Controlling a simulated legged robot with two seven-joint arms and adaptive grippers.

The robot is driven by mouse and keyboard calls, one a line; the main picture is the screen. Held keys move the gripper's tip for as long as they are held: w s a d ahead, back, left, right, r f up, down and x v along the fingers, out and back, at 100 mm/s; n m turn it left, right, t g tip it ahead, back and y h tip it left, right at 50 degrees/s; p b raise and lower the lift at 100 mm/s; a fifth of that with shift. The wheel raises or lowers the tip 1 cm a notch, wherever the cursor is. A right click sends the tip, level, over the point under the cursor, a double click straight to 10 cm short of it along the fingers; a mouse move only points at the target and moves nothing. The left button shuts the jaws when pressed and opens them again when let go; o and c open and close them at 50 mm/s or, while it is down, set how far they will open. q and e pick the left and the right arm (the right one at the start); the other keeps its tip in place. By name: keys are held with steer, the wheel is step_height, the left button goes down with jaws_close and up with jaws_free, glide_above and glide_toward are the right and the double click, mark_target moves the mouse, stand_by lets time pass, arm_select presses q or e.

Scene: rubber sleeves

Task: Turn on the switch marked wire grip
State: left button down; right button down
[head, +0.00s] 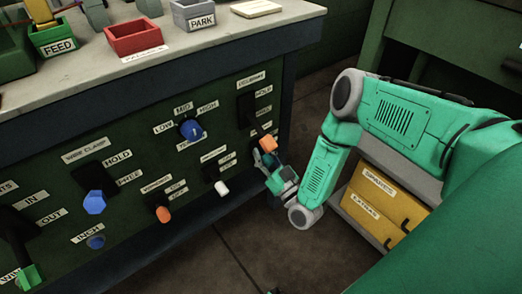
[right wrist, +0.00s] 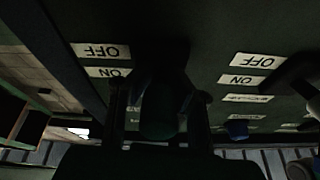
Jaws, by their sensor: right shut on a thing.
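A dark green panel (head: 130,140) carries several labelled switches and levers. My right gripper (head: 264,160) is at the panel's right end, just below an orange-tipped lever (head: 268,143). In the right wrist view, my right gripper (right wrist: 158,112) is shut with its two fingers around a dark switch handle (right wrist: 160,122). An OFF label (right wrist: 100,50) and an ON label (right wrist: 105,72) sit beside this switch, upside down in that view. Its name label is mostly hidden by a finger, so I cannot read wire grip. Whether the handle is at ON or OFF is unclear.
A white-tipped switch (head: 221,188) and an orange-tipped switch (head: 163,214) stand to the left. A blue knob (head: 190,129) and a blue-tipped lever (head: 95,202) are further left. Trays (head: 134,40) stand on the bench top. Yellow drawers (head: 378,200) stand at the right.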

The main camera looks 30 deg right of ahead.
steer(key=g+p, duration=0.1)
steer(key=p, duration=0.2)
steer(key=r+g+p, duration=0.1)
steer(key=g+p, duration=0.3)
steer(key=p, duration=0.1)
steer(key=shift+r+p, duration=0.25)
steer(key=shift+p, duration=0.1)
steer(key=shift+w+d+f+g+h+p, duration=0.1)
steer(key=shift+g+h+p, duration=0.2)
steer(key=shift+g+p, duration=1)
steer(key=c, duration=1.6)
jaws_free()
steer(key=shift+o, duration=0.2)
steer(key=shift+s, duration=0.35)
steer(key=v, duration=1.1)
steer(key=shift+s, duration=0.1)
